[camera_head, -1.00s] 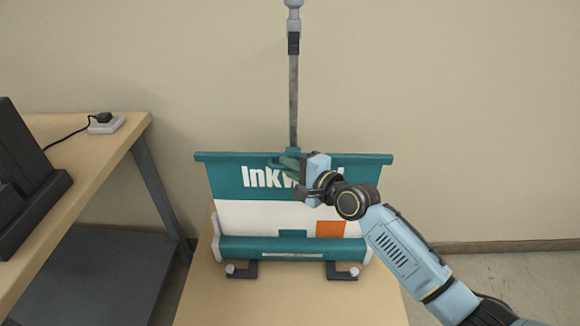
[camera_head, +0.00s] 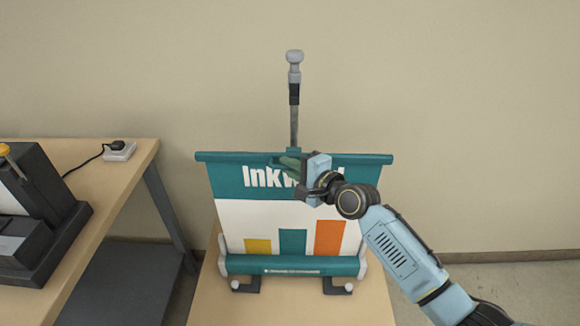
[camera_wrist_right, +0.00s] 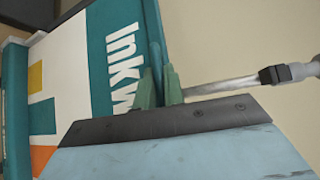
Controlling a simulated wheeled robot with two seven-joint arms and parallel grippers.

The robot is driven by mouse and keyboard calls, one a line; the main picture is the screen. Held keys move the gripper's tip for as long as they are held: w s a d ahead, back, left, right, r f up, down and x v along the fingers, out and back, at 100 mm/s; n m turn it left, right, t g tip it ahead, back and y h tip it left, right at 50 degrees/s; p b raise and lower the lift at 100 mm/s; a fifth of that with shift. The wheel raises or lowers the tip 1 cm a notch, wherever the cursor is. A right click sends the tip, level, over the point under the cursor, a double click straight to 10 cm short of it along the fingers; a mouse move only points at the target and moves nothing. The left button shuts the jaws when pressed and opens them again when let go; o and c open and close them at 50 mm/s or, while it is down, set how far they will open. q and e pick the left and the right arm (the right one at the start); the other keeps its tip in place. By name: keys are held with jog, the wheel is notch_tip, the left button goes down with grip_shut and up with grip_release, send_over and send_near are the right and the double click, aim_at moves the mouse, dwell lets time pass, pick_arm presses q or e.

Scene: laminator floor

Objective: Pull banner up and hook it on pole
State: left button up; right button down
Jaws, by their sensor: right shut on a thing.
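The banner (camera_head: 270,215) is part-way unrolled from its teal base (camera_head: 290,265), with a teal top bar, white lettering and yellow, teal and orange blocks. The grey pole (camera_head: 294,122) stands upright behind it, its knobbed top (camera_head: 295,62) well above the top bar. My right gripper (camera_head: 290,163) is shut at the middle of the banner's top bar; the gripper covers part of the lettering. In the right wrist view the green fingers (camera_wrist_right: 160,82) are at the top edge of the banner (camera_wrist_right: 100,60), beside the pole (camera_wrist_right: 225,86). My left gripper is not in view.
The base stands on a light wooden surface (camera_head: 290,308). At left a wooden table (camera_head: 95,245) holds a dark machine (camera_head: 40,205) and a white socket box (camera_head: 120,152) with a black plug and cable. The wall is behind; the right side is clear.

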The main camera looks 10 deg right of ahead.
notch_tip(320, 180, up, 15)
jog(key=p, duration=1.2)
jog(key=shift+p, duration=0.35)
jog(key=c, duration=1.5)
grip_release()
jog(key=shift+w, duration=0.1)
jog(key=v, duration=1.3)
jog(key=shift+s+d+f, duration=0.15)
jog(key=shift+s+f, duration=0.05)
jog(key=shift+f, duration=0.1)
jog(key=shift+b, duration=0.3)
